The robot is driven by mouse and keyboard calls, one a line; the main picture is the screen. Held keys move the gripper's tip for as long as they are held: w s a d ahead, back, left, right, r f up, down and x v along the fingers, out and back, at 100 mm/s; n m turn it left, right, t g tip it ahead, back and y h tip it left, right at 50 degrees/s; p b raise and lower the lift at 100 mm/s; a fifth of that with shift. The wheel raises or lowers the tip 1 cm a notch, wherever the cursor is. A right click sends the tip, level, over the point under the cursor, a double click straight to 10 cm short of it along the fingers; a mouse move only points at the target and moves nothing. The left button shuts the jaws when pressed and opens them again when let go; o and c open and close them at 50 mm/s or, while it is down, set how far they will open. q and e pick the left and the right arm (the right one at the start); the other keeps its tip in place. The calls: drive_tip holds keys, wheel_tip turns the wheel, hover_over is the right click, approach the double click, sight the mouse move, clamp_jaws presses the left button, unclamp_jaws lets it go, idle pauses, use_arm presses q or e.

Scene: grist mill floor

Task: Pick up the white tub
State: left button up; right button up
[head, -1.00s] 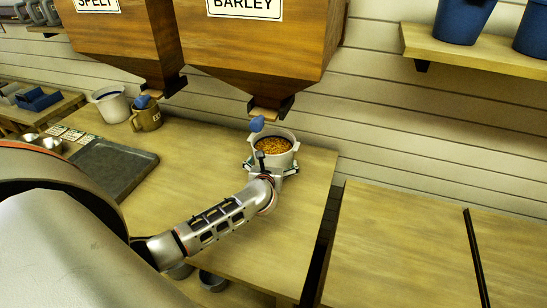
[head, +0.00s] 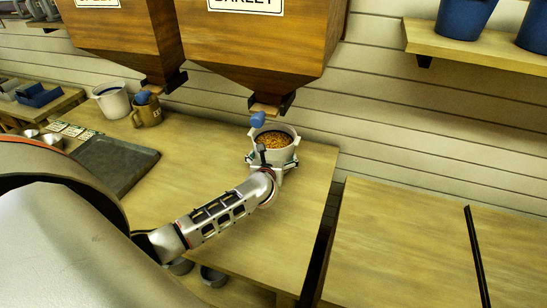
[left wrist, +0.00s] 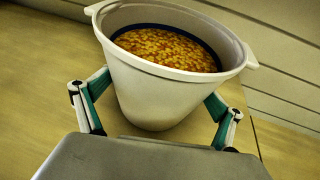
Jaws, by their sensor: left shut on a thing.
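A white tub (head: 274,152) with two small rim handles holds orange-yellow grain. It is upright at the table's right part, below the barley hopper's spout. It fills the middle of the left wrist view (left wrist: 170,88). My left gripper (head: 268,161) is shut on this tub, with a green-padded finger on each side of its wall in the left wrist view (left wrist: 157,100). I cannot tell whether the tub's base touches the table. Another white tub (head: 112,104) stands farther left, beside a brown mug. My right gripper is not in view.
The barley hopper (head: 262,45) hangs just above the tub, with a blue knob (head: 258,119) at its spout. A dark tray (head: 115,165) lies left on the table (head: 190,150). A gap separates this table from a mostly bare right table (head: 410,245).

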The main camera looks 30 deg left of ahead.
sight(274, 150)
use_arm(q)
wheel_tip(274, 150, up, 3)
drive_tip(key=shift+w+r, duration=0.1)
drive_tip(key=shift+s+d, duration=0.15)
drive_tip(key=shift+s, duration=0.1)
drive_tip(key=s+d, duration=0.3)
drive_tip(key=s, duration=0.5)
drive_tip(key=s+d+b, duration=0.1)
drive_tip(key=s+d, duration=0.3)
drive_tip(key=s, duration=0.4)
drive_tip(key=shift+b, duration=0.3)
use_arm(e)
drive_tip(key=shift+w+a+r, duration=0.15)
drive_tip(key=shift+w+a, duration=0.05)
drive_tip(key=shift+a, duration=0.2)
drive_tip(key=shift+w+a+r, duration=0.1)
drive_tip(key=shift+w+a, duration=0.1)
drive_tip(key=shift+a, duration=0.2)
